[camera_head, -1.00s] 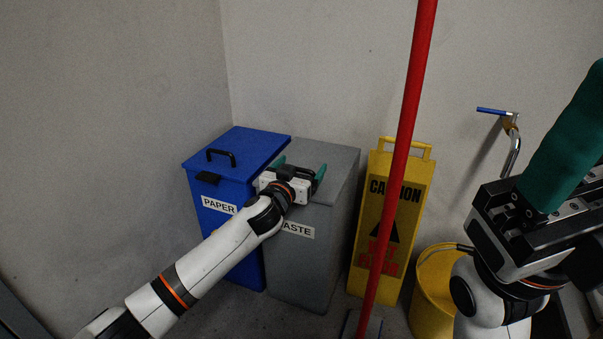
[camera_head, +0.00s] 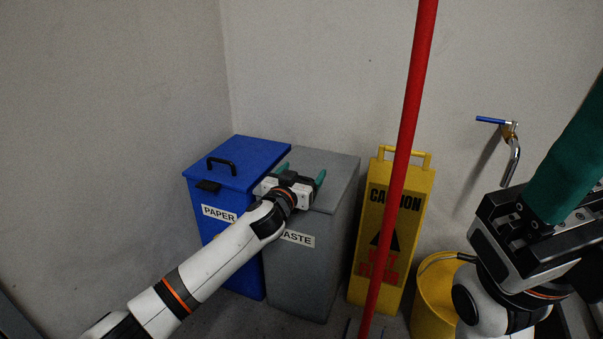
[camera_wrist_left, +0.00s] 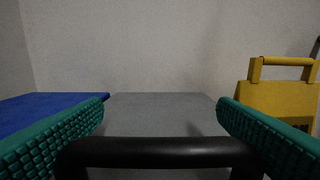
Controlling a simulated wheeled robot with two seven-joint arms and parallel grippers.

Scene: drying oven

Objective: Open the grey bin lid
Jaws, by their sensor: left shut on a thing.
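The grey bin (camera_head: 300,275) with a label ending in "ASTE" stands between a blue bin and a yellow sign. Its flat grey lid (camera_head: 335,170) looks closed; it also shows in the left wrist view (camera_wrist_left: 165,112). My left gripper (camera_head: 301,172) is at the lid's front left part. In the left wrist view its two teal fingers lie at either end of a black handle (camera_wrist_left: 160,152), and it is shut on that handle. The handle is mostly hidden by the gripper in the head view. My right gripper (camera_head: 545,205) is at the right edge, partly cut off, with one teal finger showing large.
A blue bin (camera_head: 240,170) labelled PAPER stands close at the left. A yellow caution sign (camera_head: 410,220) and a yellow bucket (camera_head: 430,300) are at the right. A red pole (camera_head: 405,130) crosses in front. A blue-handled tap (camera_head: 505,130) is on the wall.

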